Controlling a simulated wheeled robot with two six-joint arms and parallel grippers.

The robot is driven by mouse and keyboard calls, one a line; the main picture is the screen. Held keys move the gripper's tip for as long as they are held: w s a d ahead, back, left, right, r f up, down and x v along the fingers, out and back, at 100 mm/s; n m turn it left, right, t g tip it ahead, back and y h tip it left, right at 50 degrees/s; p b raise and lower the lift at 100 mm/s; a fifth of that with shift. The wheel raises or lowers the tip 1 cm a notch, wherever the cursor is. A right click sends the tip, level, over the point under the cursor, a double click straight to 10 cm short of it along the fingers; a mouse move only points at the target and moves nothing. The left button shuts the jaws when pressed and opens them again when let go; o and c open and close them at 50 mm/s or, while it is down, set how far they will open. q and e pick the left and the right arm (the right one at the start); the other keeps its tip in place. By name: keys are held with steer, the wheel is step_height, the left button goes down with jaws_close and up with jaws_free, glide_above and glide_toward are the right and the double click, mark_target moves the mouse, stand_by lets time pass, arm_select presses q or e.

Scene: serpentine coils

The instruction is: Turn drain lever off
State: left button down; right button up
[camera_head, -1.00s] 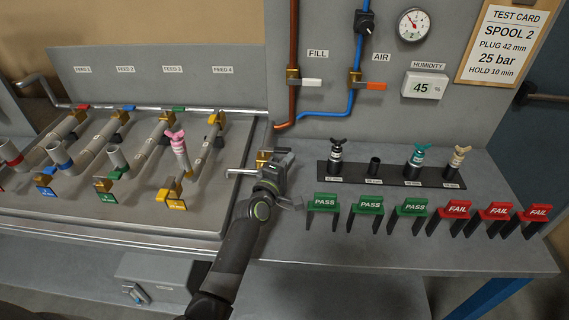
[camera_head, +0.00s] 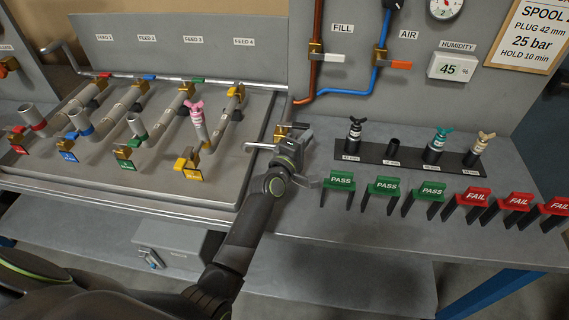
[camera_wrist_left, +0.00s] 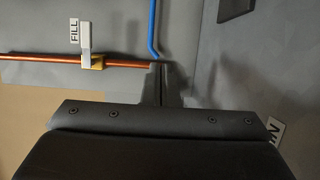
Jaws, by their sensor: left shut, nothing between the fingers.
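A brass valve (camera_head: 281,132) stands on the bench beside the raised feed tray, with a pale lever (camera_head: 258,147) pointing left. I take it for the drain valve, though no drain label reads clearly in the head view. My left gripper (camera_head: 298,140) is shut and empty, right beside this valve, and partly hides it. I cannot tell whether it touches the lever. In the left wrist view the shut fingers (camera_wrist_left: 161,86) show at the centre; a white label (camera_wrist_left: 271,131) at right is partly hidden, its visible end reading like "N". My right gripper is out of view.
The fill valve (camera_head: 316,54) and air valve (camera_head: 381,62) are on the back panel. The feed tray (camera_head: 190,197) with pipes and a pink-topped plug (camera_head: 197,118) lies left. Pass cards (camera_head: 384,186), fail cards (camera_head: 471,197) and a plug rack (camera_head: 375,152) stand right.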

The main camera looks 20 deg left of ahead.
arm_select(q)
steer(key=b+v, duration=0.2)
steer(key=v, duration=1.4)
steer(key=shift+s+a+b, duration=0.15)
steer(key=shift+s+b, duration=0.2)
steer(key=shift+b, duration=0.05)
